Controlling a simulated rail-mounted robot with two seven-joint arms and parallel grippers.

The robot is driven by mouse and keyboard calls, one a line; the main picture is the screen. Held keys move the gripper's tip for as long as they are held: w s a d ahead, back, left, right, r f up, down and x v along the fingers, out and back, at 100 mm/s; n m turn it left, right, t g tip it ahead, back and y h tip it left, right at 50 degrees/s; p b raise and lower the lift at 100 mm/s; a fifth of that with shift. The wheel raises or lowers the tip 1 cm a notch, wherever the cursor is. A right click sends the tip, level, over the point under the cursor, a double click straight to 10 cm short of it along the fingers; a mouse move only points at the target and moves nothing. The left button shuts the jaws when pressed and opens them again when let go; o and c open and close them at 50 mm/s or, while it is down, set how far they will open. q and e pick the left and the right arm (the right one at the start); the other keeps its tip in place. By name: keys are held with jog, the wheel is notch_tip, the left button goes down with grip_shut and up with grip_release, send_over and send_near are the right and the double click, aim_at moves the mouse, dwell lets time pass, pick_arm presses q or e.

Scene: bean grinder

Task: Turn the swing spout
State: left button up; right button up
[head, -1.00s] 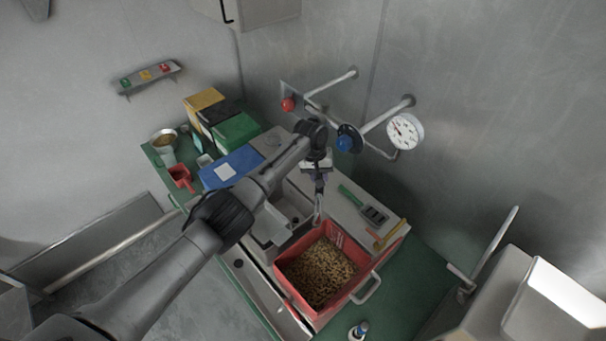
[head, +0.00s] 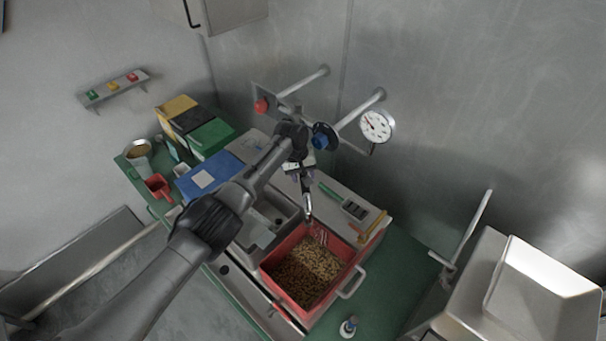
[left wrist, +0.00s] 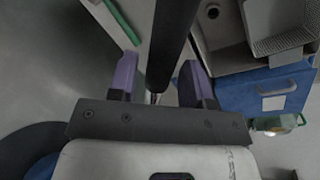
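The swing spout, a slim dark tube with a silvery end (head: 308,212), hangs at the back edge of a red bin (head: 347,251) of beans. My left gripper (head: 302,172) is at its upper part, pointing down. In the left wrist view, a dark bar (left wrist: 171,45), apparently the spout, runs between the purple fingers of my left gripper (left wrist: 158,75). The fingers are spread, with a gap at the left finger; the right finger is close to the bar, and contact is unclear. My right gripper is out of view.
Wall pipes carry a red knob (head: 262,105), a blue knob (head: 325,136) and a round gauge (head: 376,126) close to my left gripper. A blue box (head: 210,178) stands left of it. A green-handled device (head: 353,209) lies on the machine top. A small bottle (head: 348,327) stands in front.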

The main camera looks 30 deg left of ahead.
pick_arm(q)
jog(key=shift+o, duration=0.4)
jog(key=shift+r, duration=0.1)
jog(key=shift+a+r, duration=0.1)
jog(key=shift+r, duration=0.15)
notch_tip(320, 180, up, 13)
jog(key=s+a+b, duration=0.1)
jog(key=a, duration=0.1)
jog(key=shift+s, duration=0.25)
jog(key=shift+f, duration=0.1)
